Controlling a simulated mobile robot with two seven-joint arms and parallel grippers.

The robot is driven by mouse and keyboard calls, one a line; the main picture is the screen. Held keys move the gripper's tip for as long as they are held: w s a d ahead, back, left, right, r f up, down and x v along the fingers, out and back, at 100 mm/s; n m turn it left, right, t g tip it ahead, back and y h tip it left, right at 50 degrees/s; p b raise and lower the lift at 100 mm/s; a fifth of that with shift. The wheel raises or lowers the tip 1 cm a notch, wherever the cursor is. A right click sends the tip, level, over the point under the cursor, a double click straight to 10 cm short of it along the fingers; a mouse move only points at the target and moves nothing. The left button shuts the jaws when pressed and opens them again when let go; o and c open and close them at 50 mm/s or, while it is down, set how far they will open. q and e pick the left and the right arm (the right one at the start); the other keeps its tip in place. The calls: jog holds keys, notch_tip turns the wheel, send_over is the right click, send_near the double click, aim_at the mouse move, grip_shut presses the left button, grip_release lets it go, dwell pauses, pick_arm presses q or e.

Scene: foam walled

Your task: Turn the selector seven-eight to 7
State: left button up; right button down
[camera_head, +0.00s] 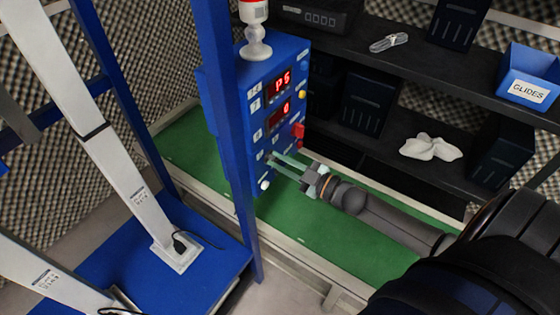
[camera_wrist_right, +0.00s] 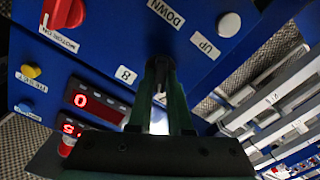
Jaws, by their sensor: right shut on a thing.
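The blue control panel (camera_head: 262,128) stands upright left of centre in the head view, partly behind a blue post. My right gripper (camera_head: 272,157) reaches its lower part from the right. In the right wrist view, the fingers of the right gripper (camera_wrist_right: 160,68) are shut on a small dark selector (camera_wrist_right: 158,66) on the panel face. A white label "8" (camera_wrist_right: 125,75) sits just left of the fingers. I cannot see a "7" label, and the fingers hide most of the selector, so its pointing direction cannot be told. My left gripper is not in view.
Nearby on the panel are a red knob (camera_wrist_right: 63,12) labelled MOTOR ON, a white button (camera_wrist_right: 229,24) by the labels UP and DOWN, and red displays (camera_wrist_right: 95,104). A black shelf (camera_head: 440,165) with bins stands at right. Blue posts stand at left.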

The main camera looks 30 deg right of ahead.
jog(key=c, duration=0.8)
grip_release()
jog(key=shift+c, duration=0.2)
jog(key=shift+s, duration=0.1)
jog(key=v, duration=1.2)
jog(key=shift+s+d, duration=0.1)
jog(key=shift+s, duration=0.05)
